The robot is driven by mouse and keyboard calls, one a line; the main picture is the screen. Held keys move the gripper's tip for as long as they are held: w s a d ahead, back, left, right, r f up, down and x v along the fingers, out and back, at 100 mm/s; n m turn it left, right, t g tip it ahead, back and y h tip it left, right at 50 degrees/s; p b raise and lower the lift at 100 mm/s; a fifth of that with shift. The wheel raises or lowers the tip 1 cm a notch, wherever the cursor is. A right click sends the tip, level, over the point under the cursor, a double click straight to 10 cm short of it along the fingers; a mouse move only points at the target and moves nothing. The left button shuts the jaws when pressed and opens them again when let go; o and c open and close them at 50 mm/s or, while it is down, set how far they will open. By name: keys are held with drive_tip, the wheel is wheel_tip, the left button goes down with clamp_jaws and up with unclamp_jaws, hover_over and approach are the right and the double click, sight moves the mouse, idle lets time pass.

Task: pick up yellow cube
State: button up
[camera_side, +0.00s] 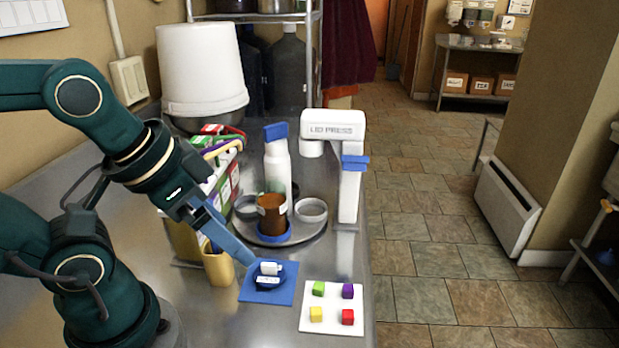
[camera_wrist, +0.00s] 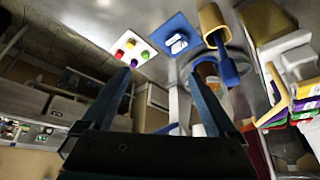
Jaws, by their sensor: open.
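The yellow cube (camera_side: 316,314) sits at the front left of a white square tile (camera_side: 334,329). A green cube (camera_side: 319,289), a purple cube (camera_side: 348,291) and a red cube (camera_side: 348,317) share the tile, with gaps between them. In the wrist view the yellow cube (camera_wrist: 130,44) shows small, beyond the left finger's tip. My gripper (camera_side: 240,255) is in the air, left of the tile, near a blue mat. In the wrist view its two fingers (camera_wrist: 160,76) are spread wide with nothing between them.
The blue mat (camera_side: 250,295) bears a dark blue dish with white pieces.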

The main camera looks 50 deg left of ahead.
drive_tip(key=shift+w, duration=0.2)
drive_tip(key=c, duration=0.4)
drive_tip(key=shift+o, duration=0.2)
